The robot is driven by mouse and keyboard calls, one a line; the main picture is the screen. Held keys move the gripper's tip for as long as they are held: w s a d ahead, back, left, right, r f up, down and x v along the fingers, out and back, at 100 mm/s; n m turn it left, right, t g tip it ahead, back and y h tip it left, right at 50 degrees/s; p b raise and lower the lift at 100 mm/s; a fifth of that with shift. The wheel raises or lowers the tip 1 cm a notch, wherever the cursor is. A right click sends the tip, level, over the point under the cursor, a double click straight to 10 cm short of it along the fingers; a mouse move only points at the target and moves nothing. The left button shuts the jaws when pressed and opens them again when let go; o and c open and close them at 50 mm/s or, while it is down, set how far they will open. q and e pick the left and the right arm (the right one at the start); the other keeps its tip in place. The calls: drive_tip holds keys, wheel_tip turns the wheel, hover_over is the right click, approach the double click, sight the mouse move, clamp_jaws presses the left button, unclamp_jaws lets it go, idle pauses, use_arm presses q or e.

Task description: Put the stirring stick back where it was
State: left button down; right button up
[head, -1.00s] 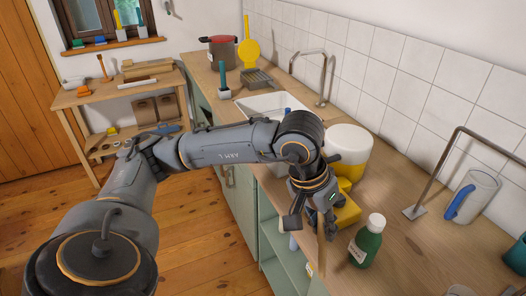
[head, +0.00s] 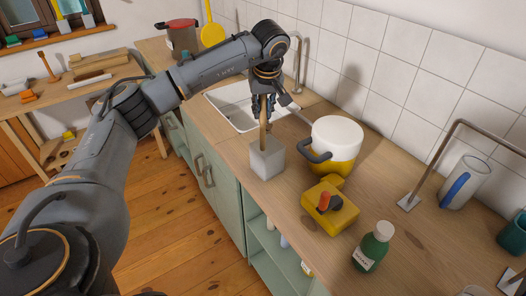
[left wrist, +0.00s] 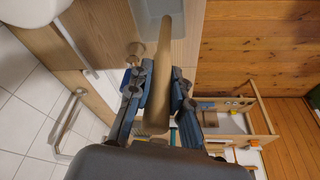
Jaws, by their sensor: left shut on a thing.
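The stirring stick, a plain wooden rod (head: 263,138), hangs from my left gripper (head: 265,110), which is shut on it. The stick points down, slightly tilted, over a grey square block or holder (head: 268,161) on the counter. In the head view its lower end overlaps the holder's top; I cannot tell whether it is inside, touching or just above. In the left wrist view the stick (left wrist: 164,60) runs between both fingers of the gripper (left wrist: 160,88). My right gripper is not in view.
A white and yellow pot (head: 337,140) stands right of the holder. A yellow block (head: 329,212) with a red and black item is nearer. A green bottle (head: 373,248) stands at the front. The sink (head: 236,104) lies behind on the left.

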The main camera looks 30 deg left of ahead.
sight(263, 129)
use_arm(q)
wheel_tip(263, 129, down, 3)
drive_tip(key=shift+s+p, duration=0.1)
drive_tip(key=shift+p, duration=0.25)
drive_tip(key=shift+d+f, duration=0.1)
drive_tip(key=shift+f, duration=0.55)
wheel_tip(263, 129, down, 4)
drive_tip(key=shift+r+p, duration=0.25)
drive_tip(key=shift+p, duration=0.35)
drive_tip(key=shift+f, duration=0.1)
drive_tip(key=c, duration=1.2)
unclamp_jaws()
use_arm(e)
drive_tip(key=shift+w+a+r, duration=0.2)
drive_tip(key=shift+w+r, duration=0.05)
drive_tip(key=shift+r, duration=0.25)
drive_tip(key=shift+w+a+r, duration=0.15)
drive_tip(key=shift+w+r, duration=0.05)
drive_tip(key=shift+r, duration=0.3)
use_arm(q)
drive_tip(key=b+v, duration=0.2)
drive_tip(key=v, duration=1)
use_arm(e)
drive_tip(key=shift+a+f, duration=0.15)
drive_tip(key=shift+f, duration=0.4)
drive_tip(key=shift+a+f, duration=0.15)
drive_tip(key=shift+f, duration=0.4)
